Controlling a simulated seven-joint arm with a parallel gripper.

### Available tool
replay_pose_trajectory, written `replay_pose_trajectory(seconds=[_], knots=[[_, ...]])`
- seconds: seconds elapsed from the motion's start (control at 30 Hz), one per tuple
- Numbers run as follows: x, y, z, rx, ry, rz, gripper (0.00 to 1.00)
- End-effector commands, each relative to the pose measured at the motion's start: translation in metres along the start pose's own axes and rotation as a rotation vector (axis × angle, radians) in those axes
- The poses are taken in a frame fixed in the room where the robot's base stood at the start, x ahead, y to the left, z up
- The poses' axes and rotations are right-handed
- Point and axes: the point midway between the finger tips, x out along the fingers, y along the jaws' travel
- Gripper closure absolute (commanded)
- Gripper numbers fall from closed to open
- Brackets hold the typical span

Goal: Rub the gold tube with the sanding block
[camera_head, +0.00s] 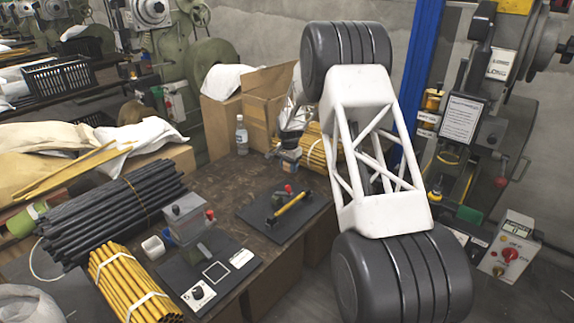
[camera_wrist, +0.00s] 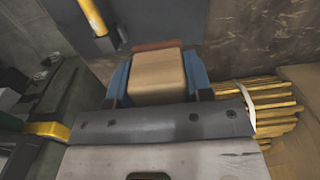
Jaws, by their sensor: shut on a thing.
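The single gold tube (camera_head: 292,208) lies slantwise on a dark fixture plate (camera_head: 262,214), with small dark and red parts at its ends. In the wrist view the gold tube (camera_wrist: 93,17) shows at the top left, with its end in a dark holder. My gripper (camera_wrist: 157,76) is shut on the sanding block (camera_wrist: 157,72), a tan block with a reddish-brown edge, between blue fingers. The block is apart from the tube, off to its side in the wrist view. In the head view my gripper is small, behind the fixture plate and partly hidden by my arm.
A bottle (camera_head: 241,136) and cardboard box (camera_head: 222,122) are behind. A grey press (camera_head: 186,222), black rods (camera_head: 110,212) and another gold bundle (camera_head: 132,284) lie left.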

Motion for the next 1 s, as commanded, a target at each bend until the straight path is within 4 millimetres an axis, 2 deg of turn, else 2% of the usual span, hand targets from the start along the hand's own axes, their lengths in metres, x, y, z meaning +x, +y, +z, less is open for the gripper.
replay_pose_trajectory(seconds=[0.6,1.0], knots=[[-0.012,0.070,0.040,0.000,0.000,0.000,0.72],[-0.013,0.085,0.049,-0.001,0.000,0.000,0.72]])
